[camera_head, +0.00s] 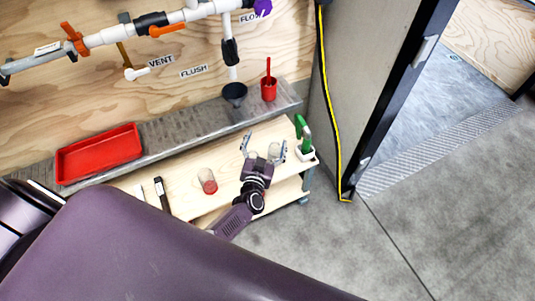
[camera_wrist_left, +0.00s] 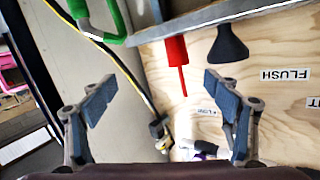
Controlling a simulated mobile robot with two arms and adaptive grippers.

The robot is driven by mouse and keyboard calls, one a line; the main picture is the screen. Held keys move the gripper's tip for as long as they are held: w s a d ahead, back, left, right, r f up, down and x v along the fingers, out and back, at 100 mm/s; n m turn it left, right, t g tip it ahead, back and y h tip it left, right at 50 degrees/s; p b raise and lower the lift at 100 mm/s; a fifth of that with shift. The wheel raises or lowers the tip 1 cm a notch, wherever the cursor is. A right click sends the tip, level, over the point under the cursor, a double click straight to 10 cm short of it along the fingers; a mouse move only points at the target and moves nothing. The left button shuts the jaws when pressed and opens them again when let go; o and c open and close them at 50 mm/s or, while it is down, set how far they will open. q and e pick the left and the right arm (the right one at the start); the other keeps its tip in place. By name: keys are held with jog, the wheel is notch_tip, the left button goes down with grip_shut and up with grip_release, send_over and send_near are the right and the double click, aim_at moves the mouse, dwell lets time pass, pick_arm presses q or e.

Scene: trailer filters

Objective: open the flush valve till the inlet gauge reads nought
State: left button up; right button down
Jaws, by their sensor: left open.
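The FLUSH label (camera_head: 193,72) is on the plywood wall, below the white pipework (camera_head: 120,34). A white pipe with a black fitting (camera_head: 230,52) drops beside it toward a black funnel (camera_head: 234,92). An orange lever (camera_head: 167,30) sits on the upper pipe. I cannot tell for sure which handle is the flush valve, and no inlet gauge is readable. My left gripper (camera_head: 264,145) is open over the cart's right end, well short of the pipes. In the left wrist view, its fingers (camera_wrist_left: 158,90) are apart with nothing between them; the FLUSH label (camera_wrist_left: 285,74) is at right.
The cart (camera_head: 230,180) holds clear cups, a red-filled cup (camera_head: 207,181), a marker (camera_head: 162,194) and a green-handled item (camera_head: 303,132). Open floor lies right.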

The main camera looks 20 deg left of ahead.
pick_arm(q)
jog(key=shift+m+g+h, duration=0.4)
jog(key=shift+g+h, duration=0.1)
jog(key=shift+h, duration=0.2)
jog(key=shift+s+d+f, duration=0.25)
jog(key=shift+s+f, duration=0.2)
jog(key=shift+f, duration=0.3)
jog(key=shift+s+d+f, duration=0.3)
jog(key=shift+s+f, duration=0.2)
jog(key=shift+f, duration=0.2)
jog(key=shift+s+d+f, duration=0.25)
jog(key=shift+s+f, duration=0.2)
jog(key=shift+f, duration=0.3)
jog(key=s+d+f+m+g+h, duration=0.25)
jog(key=s+f+g, duration=0.35)
jog(key=s+f, duration=1.35)
jog(key=s+a+f+g, duration=0.1)
jog(key=s+f+g, duration=0.1)
jog(key=s, duration=0.8)
jog(key=s+a+f+g, duration=0.1)
jog(key=s+f+g, duration=0.2)
jog(key=s, duration=0.6)
jog(key=s+a+f+g, duration=0.1)
jog(key=s+f, duration=0.4)
jog(key=s, duration=0.5)
jog(key=shift+s+f+n+g, duration=0.35)
jog(key=shift+f+g, duration=0.05)
jog(key=shift+g, duration=0.5)
jog(key=shift+y, duration=0.25)
jog(key=shift+c, duration=0.2)
